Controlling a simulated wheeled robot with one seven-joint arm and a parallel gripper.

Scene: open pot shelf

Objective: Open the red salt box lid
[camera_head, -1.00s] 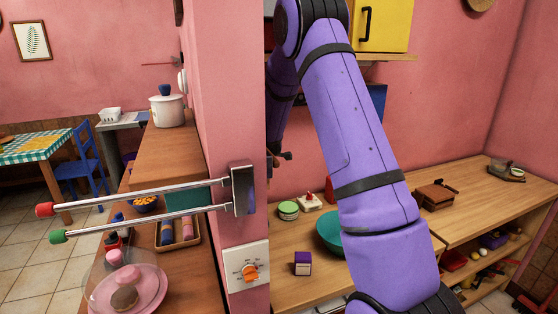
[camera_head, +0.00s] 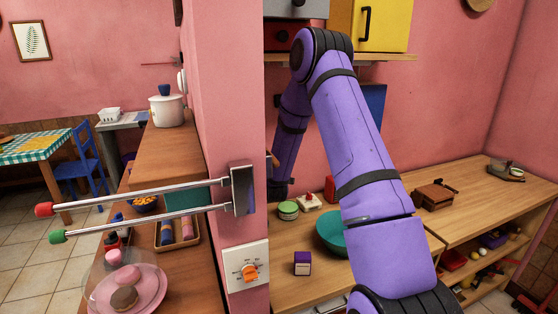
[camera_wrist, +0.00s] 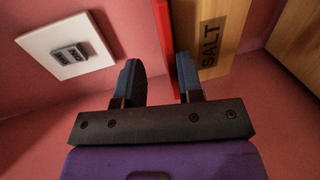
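The salt box (camera_wrist: 222,40) shows in the wrist view at the upper right, a pale wooden front with the dark word SALT turned sideways. Its red lid (camera_wrist: 163,30) shows edge-on as a narrow red strip left of the wood. My gripper (camera_wrist: 159,75) is open, its two dark fingers apart. The red strip lies ahead of the gap, nearer the right finger, which overlaps the box in the picture. I cannot tell whether it touches. In the head view my gripper is mostly hidden at the pillar's edge, and I cannot make out the salt box there.
A white switch plate (camera_wrist: 65,50) is on the pink wall left of my fingers. In the head view a pink pillar (camera_head: 225,90) carries a rack with metal rods (camera_head: 150,195). A counter holds a teal bowl (camera_head: 330,232), a green tin (camera_head: 288,210) and a purple box (camera_head: 302,262).

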